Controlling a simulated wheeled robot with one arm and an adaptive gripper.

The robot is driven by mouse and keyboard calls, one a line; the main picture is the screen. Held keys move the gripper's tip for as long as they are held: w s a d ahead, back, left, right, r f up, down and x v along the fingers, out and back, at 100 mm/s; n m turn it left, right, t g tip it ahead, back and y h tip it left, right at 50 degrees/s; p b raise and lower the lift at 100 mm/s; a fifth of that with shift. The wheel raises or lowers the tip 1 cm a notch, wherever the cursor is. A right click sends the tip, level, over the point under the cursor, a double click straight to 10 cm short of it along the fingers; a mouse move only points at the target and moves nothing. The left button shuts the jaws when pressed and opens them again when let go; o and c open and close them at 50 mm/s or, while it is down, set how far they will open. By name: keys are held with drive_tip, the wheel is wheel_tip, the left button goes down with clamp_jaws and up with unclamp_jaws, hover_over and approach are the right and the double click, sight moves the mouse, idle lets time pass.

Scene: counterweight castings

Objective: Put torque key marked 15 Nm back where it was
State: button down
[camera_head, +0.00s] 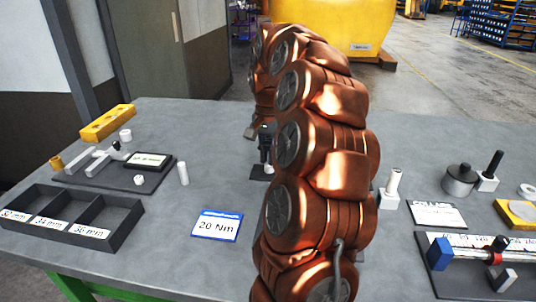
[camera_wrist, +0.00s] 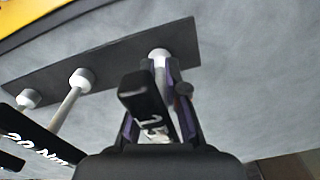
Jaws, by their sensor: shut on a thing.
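In the wrist view my gripper (camera_wrist: 162,78) is shut on a torque key (camera_wrist: 146,104) with a black handle. The white marking on its handle is only partly visible and I cannot read it. The held key is in line with a white collar (camera_wrist: 160,55) at one end of a dark rack (camera_wrist: 120,50); I cannot tell whether its tip is seated. Another key marked 20 Nm (camera_wrist: 38,141) stands in the rack to the left. In the head view my arm hides most of the rack; its left end (camera_head: 259,174) shows, with a black-handled key (camera_head: 266,140) above it.
A blue-edged 20 Nm card (camera_head: 217,225) lies on the grey table (camera_head: 185,270). A dark compartment tray (camera_head: 125,228) and a dark mat with small parts (camera_head: 150,180) are at left. A white stand (camera_head: 389,200) and a measuring fixture (camera_head: 480,250) are at right.

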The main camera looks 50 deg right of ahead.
drive_tip(key=shift+f, duration=0.15)
drive_tip(key=c, duration=1.2)
unclamp_jaws()
wheel_tip(320, 180, up, 9)
drive_tip(key=shift+r, duration=0.2)
drive_tip(key=shift+r+p, duration=0.8)
drive_tip(key=shift+r, duration=0.65)
